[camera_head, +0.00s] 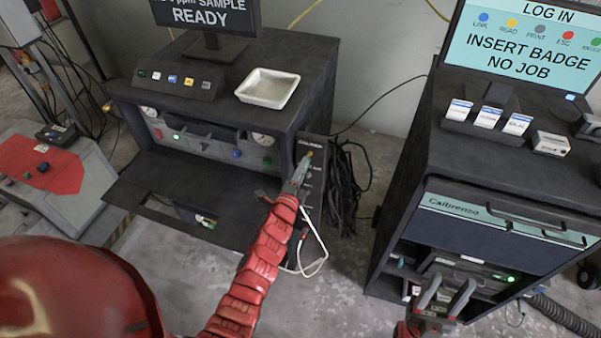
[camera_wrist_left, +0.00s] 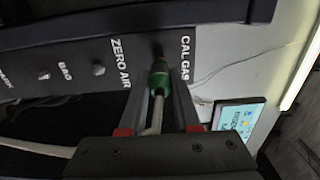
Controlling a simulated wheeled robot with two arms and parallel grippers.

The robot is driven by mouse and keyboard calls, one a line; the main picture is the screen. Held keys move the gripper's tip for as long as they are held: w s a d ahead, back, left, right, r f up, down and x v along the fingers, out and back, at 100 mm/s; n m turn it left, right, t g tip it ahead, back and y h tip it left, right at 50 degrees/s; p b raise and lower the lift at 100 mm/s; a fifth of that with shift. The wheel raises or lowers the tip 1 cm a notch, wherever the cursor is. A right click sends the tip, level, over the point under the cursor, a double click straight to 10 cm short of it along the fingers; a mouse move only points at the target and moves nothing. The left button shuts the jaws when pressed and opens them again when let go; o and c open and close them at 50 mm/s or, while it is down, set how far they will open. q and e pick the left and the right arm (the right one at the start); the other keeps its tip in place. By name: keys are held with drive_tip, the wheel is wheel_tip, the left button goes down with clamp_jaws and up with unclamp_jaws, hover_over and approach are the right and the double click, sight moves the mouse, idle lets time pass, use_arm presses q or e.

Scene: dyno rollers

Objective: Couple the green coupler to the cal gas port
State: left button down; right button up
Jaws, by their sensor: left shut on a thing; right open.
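The green coupler (camera_wrist_left: 159,79) is between the fingers of my left gripper (camera_wrist_left: 158,92), which is shut on it. Its tip points at the port under the CAL GAS label (camera_wrist_left: 186,58), close to the panel face; I cannot tell whether it is seated. A pale hose (camera_wrist_left: 40,147) runs back from the coupler, and its loop (camera_head: 318,262) hangs beside the cabinet in the head view. There my left gripper (camera_head: 301,172) is at the cabinet's side port panel (camera_head: 311,150) and hides the coupler. My right gripper (camera_head: 446,293) is open and empty before the right cabinet.
The panel also has the ZERO AIR port (camera_wrist_left: 98,69) and the BAG port (camera_wrist_left: 43,75). Black cables (camera_head: 345,185) hang just right of the panel. A white tray (camera_head: 267,88) sits on the cabinet top.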

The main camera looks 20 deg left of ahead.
use_arm(q)
drive_tip(key=shift+d+r, duration=0.1)
drive_tip(key=shift+r, duration=0.2)
idle(0.4)
drive_tip(key=shift+b, duration=0.35)
drive_tip(key=shift+w+f+b, duration=0.1)
drive_tip(key=shift+w+b, duration=0.05)
drive_tip(key=shift+b, duration=0.15)
idle(0.6)
drive_tip(key=shift+w, duration=0.1)
drive_tip(key=shift+b, duration=0.3)
drive_tip(key=shift+w, duration=0.1)
drive_tip(key=shift+w+b, duration=0.2)
drive_tip(key=shift+b, duration=0.1)
drive_tip(key=shift+w, duration=0.3)
